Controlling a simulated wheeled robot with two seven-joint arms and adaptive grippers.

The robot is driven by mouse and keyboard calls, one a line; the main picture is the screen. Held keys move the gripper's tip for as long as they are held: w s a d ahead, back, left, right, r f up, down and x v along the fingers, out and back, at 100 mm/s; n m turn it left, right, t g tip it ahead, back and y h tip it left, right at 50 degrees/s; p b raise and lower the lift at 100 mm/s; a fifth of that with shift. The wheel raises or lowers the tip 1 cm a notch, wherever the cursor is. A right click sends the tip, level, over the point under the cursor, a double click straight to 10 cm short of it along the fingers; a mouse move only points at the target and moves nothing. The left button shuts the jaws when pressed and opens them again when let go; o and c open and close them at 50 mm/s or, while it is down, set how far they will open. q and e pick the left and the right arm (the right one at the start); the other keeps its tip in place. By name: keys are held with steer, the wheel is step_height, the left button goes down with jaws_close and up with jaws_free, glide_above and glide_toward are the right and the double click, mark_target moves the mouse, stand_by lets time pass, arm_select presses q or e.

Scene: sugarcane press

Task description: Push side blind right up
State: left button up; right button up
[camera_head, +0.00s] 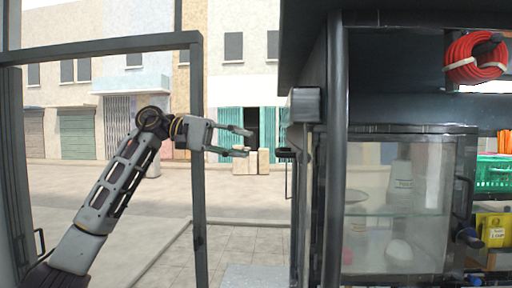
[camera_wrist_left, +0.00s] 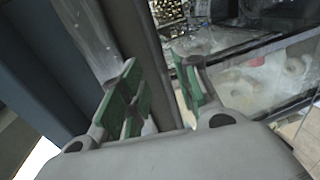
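No part is clearly recognisable as the side blind. In the head view a grey box-shaped housing (camera_head: 305,105) sits on the stall's side by a dark upright post (camera_head: 334,160), with a dark handle-like bracket (camera_head: 288,153) just below it. My left gripper (camera_head: 247,143) is open and empty, pointing right, a short way left of this bracket and apart from it in the picture. In the left wrist view its green-padded fingers (camera_wrist_left: 160,90) are spread, with a grey post (camera_wrist_left: 135,40) beyond them; I cannot tell whether they touch it. My right gripper is not in view.
A dark frame with a post (camera_head: 198,200) stands behind my left arm. A glass case (camera_head: 395,215) fills the stall's right part, with a red coiled hose (camera_head: 475,58) above and a green crate (camera_head: 493,172) beside it.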

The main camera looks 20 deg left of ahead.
arm_select(q)
steer(key=shift+v, duration=1.35)
